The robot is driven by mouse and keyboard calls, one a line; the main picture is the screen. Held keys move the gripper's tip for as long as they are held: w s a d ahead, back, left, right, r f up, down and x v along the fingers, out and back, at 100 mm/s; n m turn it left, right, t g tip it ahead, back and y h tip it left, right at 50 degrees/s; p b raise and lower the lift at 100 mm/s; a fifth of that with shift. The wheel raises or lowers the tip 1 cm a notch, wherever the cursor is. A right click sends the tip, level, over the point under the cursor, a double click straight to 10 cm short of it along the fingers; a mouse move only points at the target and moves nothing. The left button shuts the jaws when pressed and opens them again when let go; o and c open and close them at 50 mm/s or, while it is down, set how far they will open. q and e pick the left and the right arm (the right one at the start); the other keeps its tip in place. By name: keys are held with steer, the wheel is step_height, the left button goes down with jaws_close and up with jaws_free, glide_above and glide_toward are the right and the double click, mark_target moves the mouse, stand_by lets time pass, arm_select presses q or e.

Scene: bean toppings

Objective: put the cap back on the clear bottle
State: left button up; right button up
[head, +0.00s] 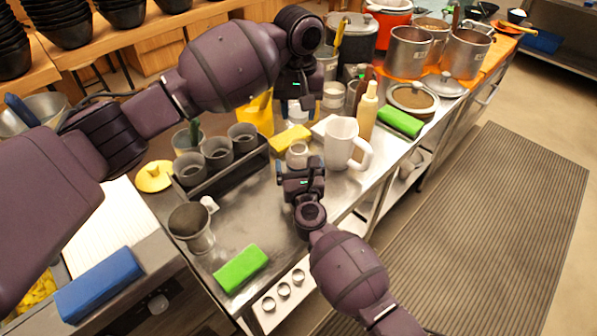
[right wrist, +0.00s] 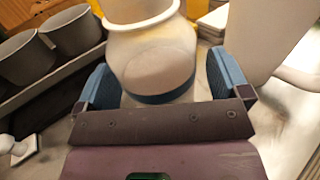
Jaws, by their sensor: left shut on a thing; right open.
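A small pale, wide-necked jar (head: 297,153), which seems to be the clear bottle, stands upright on the steel counter. In the right wrist view the jar (right wrist: 152,62) shows its open mouth rim and sits between my fingers. My right gripper (head: 302,170) is open around its lower body, one finger on each side (right wrist: 160,85); I cannot tell if they touch. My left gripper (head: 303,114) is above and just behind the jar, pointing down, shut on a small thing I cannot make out. I cannot clearly identify the cap in either view.
A white mug (head: 341,142) stands close right of the jar. A dark holder with grey cups (head: 217,153) is on the left. A yellow sponge (head: 290,138) and a tan bottle (head: 367,112) are behind. A green sponge (head: 241,268) lies in front; the counter between is mostly clear.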

steer(key=c, duration=1.3)
arm_select(q)
steer(key=shift+f, duration=2.55)
arm_select(e)
steer(key=shift+c, duration=0.2)
arm_select(q)
steer(key=shift+f, duration=0.1)
steer(key=shift+f, duration=0.8)
steer(key=shift+f, duration=0.55)
